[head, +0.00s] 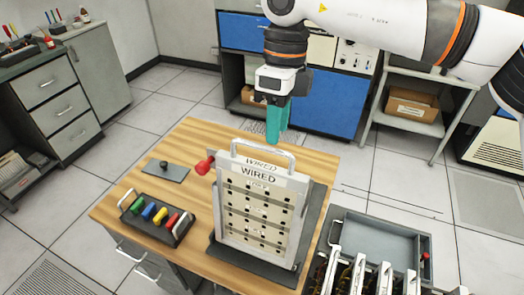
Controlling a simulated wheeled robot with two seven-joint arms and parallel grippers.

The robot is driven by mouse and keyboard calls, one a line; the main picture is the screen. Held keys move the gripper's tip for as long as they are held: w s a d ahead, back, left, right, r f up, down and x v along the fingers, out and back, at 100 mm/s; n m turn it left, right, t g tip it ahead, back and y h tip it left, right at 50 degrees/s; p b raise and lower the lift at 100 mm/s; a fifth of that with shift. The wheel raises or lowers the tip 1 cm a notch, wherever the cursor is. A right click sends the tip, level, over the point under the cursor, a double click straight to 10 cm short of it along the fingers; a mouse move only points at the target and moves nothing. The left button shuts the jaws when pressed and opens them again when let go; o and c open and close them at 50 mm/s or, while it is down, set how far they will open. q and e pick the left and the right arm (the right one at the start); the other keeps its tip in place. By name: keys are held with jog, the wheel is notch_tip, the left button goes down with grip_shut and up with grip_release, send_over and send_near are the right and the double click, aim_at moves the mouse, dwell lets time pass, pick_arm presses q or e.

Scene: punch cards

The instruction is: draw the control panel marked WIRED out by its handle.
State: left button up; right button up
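The control panel marked WIRED (257,215) stands upright in a dark grey base (225,250) on the wooden table. Its face shows rows of small dark holes, and the WIRED label appears twice near its top. Its pale looped handle (263,146) arches over the top edge. My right gripper (277,138), with teal fingers pointing down, hangs just above or behind the handle's right part. No contact with the handle is clear, and the finger gap cannot be made out from this angle. My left gripper is not in view.
A red-knobbed lever (205,165) sticks out at the panel's upper left. A grey rack (378,247) holding several white-handled panels stands at the lower right.

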aim_at(274, 149)
jog(key=f, duration=0.1)
jog(key=w+f+b, duration=0.1)
jog(key=f, duration=0.1)
jog(key=shift+f, duration=0.1)
jog(key=f+b, duration=0.2)
jog(key=shift+s+a+f+b, duration=0.15)
jog(key=shift+s+f+b, duration=0.2)
jog(key=shift+s+f, duration=0.05)
jog(key=shift+s+f+b, duration=0.1)
jog(key=shift+f+b, duration=0.2)
jog(key=shift+f, duration=0.2)
grip_shut()
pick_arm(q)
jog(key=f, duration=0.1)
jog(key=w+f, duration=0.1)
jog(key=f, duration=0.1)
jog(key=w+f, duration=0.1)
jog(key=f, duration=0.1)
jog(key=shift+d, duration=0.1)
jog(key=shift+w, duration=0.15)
